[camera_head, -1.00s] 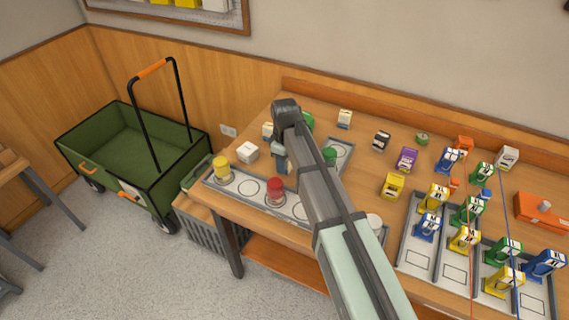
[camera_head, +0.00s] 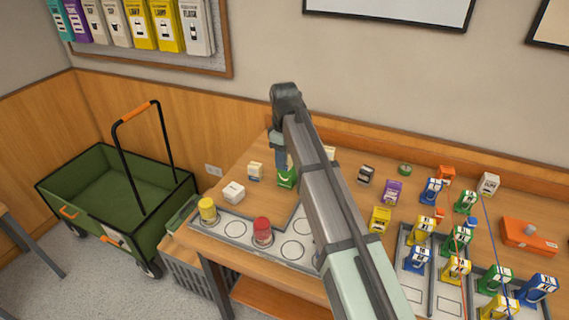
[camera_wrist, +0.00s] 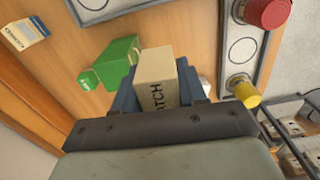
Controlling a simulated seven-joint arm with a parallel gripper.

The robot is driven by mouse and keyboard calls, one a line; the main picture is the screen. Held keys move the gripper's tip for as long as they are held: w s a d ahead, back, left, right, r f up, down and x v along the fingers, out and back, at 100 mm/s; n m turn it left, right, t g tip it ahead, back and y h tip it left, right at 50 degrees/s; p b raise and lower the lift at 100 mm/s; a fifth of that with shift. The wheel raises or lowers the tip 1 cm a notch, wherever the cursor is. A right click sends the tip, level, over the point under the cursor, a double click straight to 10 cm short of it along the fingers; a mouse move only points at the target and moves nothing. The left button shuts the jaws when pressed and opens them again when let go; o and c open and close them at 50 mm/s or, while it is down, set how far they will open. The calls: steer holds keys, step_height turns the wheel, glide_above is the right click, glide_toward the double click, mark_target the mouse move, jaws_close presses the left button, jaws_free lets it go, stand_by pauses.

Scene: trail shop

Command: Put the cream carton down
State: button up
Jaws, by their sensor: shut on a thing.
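The cream carton (camera_wrist: 156,80), with dark lettering ending in "ATCH", is between my gripper's blue-grey fingers (camera_wrist: 160,88) in the wrist view. My gripper is shut on it. In the head view my gripper (camera_head: 283,160) hangs over the left part of the table, by a green box (camera_head: 286,180). I cannot make out the held carton clearly there, nor whether its base touches the table.
A small white carton (camera_head: 255,171) and a white box (camera_head: 234,192) stand left of my gripper. A grey tray with circles (camera_head: 238,230) at the front edge holds a yellow can (camera_head: 208,211) and a red can (camera_head: 263,232). A green cart (camera_head: 120,190) stands left.

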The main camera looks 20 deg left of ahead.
steer(key=w+a+r, duration=0.2)
steer(key=w+r, duration=0.5)
steer(key=w, duration=0.1)
steer(key=shift+n, duration=0.3)
steer(key=shift+a+f, duration=0.1)
steer(key=shift+f, duration=4.7)
steer(key=shift+f, duration=0.1)
steer(key=o, duration=1.1)
step_height(320, 180, up, 12)
steer(key=shift+r, duration=0.1)
steer(key=shift+o, duration=0.4)
